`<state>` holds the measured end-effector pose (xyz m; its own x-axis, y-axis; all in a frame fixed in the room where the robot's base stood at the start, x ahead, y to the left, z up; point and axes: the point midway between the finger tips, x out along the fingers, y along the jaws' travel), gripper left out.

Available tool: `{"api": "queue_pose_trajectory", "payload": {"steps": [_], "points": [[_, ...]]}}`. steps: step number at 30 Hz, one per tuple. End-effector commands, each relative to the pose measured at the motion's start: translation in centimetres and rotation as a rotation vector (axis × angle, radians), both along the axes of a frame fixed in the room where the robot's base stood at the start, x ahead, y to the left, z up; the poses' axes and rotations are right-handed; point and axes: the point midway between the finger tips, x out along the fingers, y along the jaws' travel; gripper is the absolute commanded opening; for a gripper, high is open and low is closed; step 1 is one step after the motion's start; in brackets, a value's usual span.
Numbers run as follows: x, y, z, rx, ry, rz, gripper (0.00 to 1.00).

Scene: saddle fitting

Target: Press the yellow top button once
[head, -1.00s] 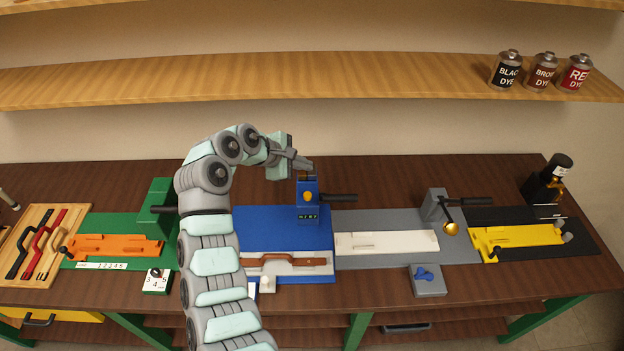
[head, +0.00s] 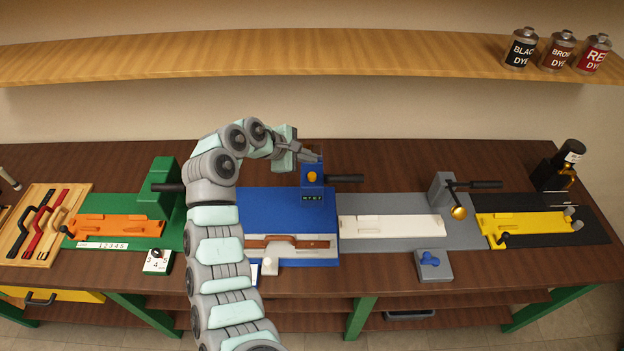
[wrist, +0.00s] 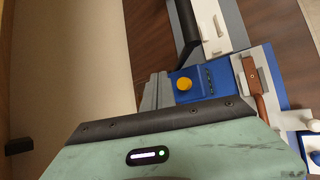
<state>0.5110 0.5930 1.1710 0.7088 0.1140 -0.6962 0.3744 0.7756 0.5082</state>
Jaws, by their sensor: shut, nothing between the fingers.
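The yellow top button (head: 312,176) is a round knob on the face of the blue post (head: 313,190), above a small dark display. It also shows in the wrist view (wrist: 185,84), uncovered and just right of my fingers. My gripper (head: 314,156) is shut and empty, with its fingertips at the top of the blue post, slightly above the button in the head view. In the wrist view the grey fingers (wrist: 156,90) lie beside the blue housing. I cannot tell whether they touch it. The gap between fingertips and button looks small.
A black lever (head: 345,179) sticks out right of the post. The blue base (head: 270,208) holds a brown handle (head: 290,241). A green station (head: 163,190) stands left, a grey station (head: 440,190) right. A shelf (head: 250,62) runs above the bench.

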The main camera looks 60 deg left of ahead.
Motion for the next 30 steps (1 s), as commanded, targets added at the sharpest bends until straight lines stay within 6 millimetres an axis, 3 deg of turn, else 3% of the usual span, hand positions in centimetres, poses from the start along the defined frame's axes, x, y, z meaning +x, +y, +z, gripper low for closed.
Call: {"api": "queue_pose_trajectory", "payload": {"steps": [1, 9, 30], "points": [[0.0, 0.0, -1.4, -0.001, 0.001, 0.0, 0.0], [0.0, -0.1, -3.5, -0.003, 0.002, -0.002, 0.0], [0.0, 0.0, -3.6, -0.001, 0.001, -0.001, 0.0]]}}
